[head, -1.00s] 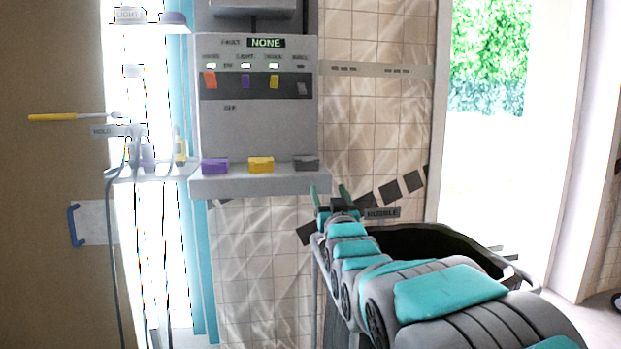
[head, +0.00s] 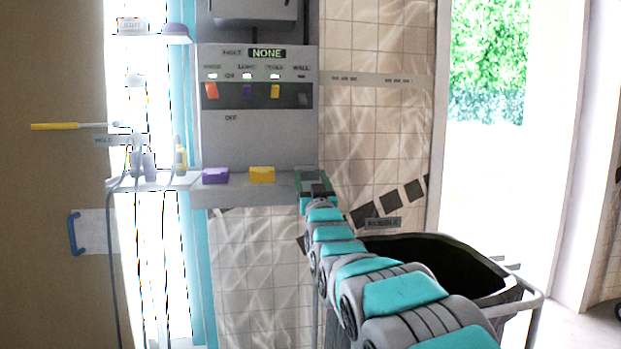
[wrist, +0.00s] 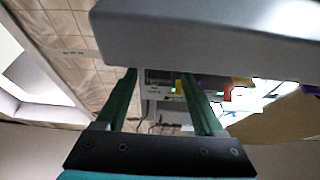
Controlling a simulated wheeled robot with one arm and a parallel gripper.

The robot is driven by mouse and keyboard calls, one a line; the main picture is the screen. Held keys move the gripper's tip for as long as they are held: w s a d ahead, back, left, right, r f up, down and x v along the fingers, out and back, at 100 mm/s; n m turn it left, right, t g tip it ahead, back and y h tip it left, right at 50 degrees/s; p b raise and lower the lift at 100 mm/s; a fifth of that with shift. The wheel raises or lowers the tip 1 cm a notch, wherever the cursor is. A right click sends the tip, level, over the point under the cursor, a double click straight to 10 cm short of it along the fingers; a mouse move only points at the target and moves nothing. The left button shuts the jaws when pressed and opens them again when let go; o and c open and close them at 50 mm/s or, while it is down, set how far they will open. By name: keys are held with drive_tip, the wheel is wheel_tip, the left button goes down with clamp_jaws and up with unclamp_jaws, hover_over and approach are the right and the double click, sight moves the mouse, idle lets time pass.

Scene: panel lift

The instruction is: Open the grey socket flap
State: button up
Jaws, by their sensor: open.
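The grey control panel (head: 265,142) has a ledge (head: 245,191) at its foot. A purple flap (head: 215,175) and a yellow flap (head: 262,174) sit on the ledge, both looking closed. The grey socket flap is at the right end of the ledge, hidden behind my gripper (head: 313,178) in the head view. In the wrist view my gripper (wrist: 160,75) has its two green fingers apart with nothing seen between them. A broad grey slab (wrist: 210,32) crosses close by the fingertips there. I cannot tell whether the fingers touch the flap.
Above the ledge are orange (head: 211,91), purple, yellow and grey switches, and a display reading NONE. A dark bin (head: 440,258) stands right of the panel, beneath my arm. A shelf with bottles and hanging cables (head: 150,180) is at the left.

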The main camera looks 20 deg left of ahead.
drive_tip(key=shift+w+a+r, duration=0.15)
clamp_jaws()
idle(0.6)
idle(0.9)
